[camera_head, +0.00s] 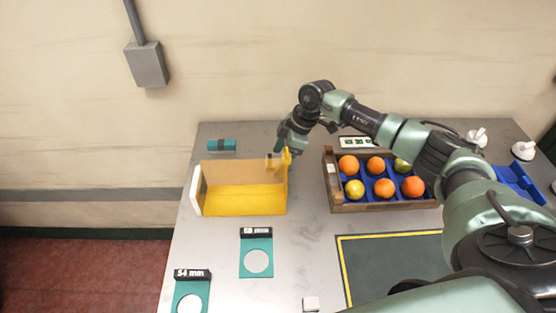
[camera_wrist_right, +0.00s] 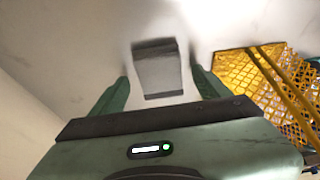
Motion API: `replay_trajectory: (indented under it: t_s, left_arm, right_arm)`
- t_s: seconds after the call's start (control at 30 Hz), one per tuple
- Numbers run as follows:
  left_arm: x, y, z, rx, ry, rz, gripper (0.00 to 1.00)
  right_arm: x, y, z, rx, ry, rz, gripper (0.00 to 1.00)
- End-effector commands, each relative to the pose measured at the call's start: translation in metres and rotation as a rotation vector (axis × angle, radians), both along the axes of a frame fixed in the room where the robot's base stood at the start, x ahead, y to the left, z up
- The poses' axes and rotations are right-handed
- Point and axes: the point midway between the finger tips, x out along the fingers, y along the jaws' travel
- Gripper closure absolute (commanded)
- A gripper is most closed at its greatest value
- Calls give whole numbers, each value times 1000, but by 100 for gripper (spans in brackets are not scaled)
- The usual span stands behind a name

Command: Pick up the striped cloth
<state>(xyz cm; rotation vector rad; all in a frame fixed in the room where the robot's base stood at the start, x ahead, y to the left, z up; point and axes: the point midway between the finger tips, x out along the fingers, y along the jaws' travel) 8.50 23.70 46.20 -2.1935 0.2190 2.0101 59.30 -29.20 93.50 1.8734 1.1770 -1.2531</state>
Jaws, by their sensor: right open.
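A flat pale grey piece with dark bands at two opposite ends, which looks like the striped cloth (camera_wrist_right: 159,75), lies on the table in the right wrist view. It is between the fingertips of my right gripper (camera_wrist_right: 160,80), which is open, with a gap on both sides. In the head view my right gripper (camera_head: 281,149) is low at the back right corner of the yellow crate, and I cannot make out the cloth clearly there. My left gripper is not in view.
The yellow crate (camera_head: 245,203) stands close beside my right gripper; its mesh wall (camera_wrist_right: 262,85) shows at right. A wooden crate (camera_head: 385,207) of oranges and yellow fruit stands to the right. A teal roll (camera_head: 221,145) lies behind. Teal gauge plates (camera_head: 257,243) lie in front.

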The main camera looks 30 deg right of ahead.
Motion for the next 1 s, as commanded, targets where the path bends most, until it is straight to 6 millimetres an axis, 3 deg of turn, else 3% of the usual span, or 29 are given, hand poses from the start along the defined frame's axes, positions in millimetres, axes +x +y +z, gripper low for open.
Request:
replay_trajectory:
  t_s: [0.17,0.4,0.77,1.0]
  left_arm:
    - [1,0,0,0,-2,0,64]
    - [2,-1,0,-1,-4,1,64]
    - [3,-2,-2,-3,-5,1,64]
    - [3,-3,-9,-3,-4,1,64]
  right_arm:
    - [0,0,-1,0,0,0,24]
    - [0,0,0,0,0,0,90]
    - [1,0,4,0,-1,0,90]
    - [1,-1,35,-1,-6,0,90]
